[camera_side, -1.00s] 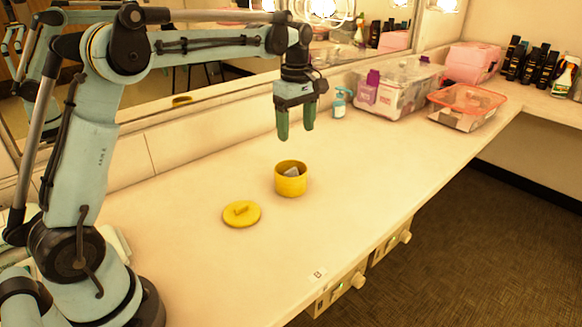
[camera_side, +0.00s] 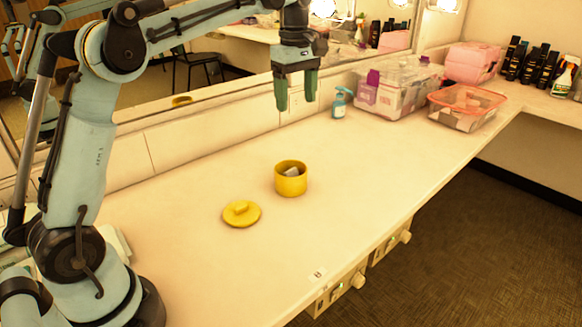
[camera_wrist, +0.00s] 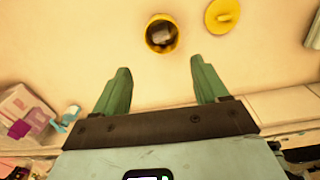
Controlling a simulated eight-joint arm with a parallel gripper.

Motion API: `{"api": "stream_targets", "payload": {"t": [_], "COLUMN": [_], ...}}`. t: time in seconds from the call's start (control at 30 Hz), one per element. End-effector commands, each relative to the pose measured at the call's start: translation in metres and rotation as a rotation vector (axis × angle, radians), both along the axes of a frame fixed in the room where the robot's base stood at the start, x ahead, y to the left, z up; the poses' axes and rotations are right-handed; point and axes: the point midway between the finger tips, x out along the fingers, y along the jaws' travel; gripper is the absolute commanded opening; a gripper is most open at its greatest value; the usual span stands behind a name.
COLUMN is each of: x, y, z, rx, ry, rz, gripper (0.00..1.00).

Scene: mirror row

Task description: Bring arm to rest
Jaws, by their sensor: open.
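My gripper (camera_side: 296,90) is open and empty, high above the counter and above and behind the yellow pot. Its two green fingers point down and stand apart; they also show in the wrist view (camera_wrist: 160,90). The yellow pot (camera_side: 290,184) stands upright and uncovered on the counter, with a small greyish-white thing (camera_side: 291,171) inside. The pot also shows in the wrist view (camera_wrist: 150,43), beyond the fingertips. The lid is at the top right in the wrist view (camera_wrist: 223,14).
A mirror (camera_side: 220,75) runs along the back wall. A blue pump bottle (camera_side: 340,103), a clear bin (camera_side: 398,90) and a pink-rimmed tub (camera_side: 467,105) stand at the back right. Dark bottles (camera_side: 535,64) stand in the far corner. The counter (camera_side: 370,175) right of the pot is clear.

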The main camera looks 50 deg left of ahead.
Motion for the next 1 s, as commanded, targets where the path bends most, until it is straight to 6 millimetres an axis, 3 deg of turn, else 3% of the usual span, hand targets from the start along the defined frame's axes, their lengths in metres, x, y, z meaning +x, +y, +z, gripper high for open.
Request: {"api": "stream_targets", "payload": {"t": [0.23, 0.47, 0.8, 1.0], "x": [-0.033, -0.076, -0.145, -0.174], "y": [-0.023, -0.044, -0.070, -0.079], "z": [0.006, -0.005, -0.052, -0.085], "rx": [0.041, 0.122, 0.310, 0.426], "ry": [-0.119, -0.243, -0.401, -0.458], "rz": [-0.313, -0.659, -1.152, -1.370], "gripper": [0.73, 0.73, 0.73, 0.73]}}
